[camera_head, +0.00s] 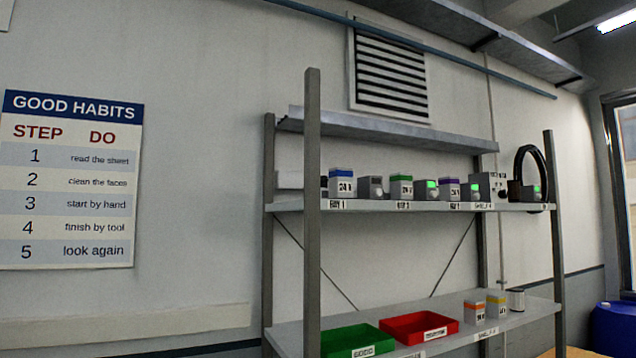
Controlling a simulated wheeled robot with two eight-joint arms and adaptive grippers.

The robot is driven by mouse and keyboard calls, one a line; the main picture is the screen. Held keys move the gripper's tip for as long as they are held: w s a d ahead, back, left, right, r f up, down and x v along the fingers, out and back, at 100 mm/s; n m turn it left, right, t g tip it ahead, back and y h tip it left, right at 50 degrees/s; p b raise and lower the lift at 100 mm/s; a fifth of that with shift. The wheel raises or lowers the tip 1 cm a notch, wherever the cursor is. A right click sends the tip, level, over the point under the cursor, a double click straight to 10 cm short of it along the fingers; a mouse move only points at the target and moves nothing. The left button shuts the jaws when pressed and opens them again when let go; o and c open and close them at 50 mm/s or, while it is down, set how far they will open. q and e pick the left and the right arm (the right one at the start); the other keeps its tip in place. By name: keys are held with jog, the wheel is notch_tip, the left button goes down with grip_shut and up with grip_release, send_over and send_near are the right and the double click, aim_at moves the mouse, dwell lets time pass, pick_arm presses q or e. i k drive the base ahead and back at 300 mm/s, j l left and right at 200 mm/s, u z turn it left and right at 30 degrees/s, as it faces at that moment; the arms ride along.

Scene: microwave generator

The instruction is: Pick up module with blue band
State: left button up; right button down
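Neither of my grippers shows in the head view.
The metal rack (313,230) has upright posts and a lower shelf with a green tray (358,341), a red tray (419,327), orange-banded (474,310) and yellow-banded (495,306) modules. Small grey devices (372,188), some with green screens, stand between the upper modules. A blue barrel (614,328) is at right.

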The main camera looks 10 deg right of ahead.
aim_at(340, 179)
jog(key=l+u, duration=0.25)
jog(key=u, duration=0.15)
jog(key=i+l+u, duration=0.1)
jog(key=l+u, duration=0.5)
jog(key=u, duration=0.15)
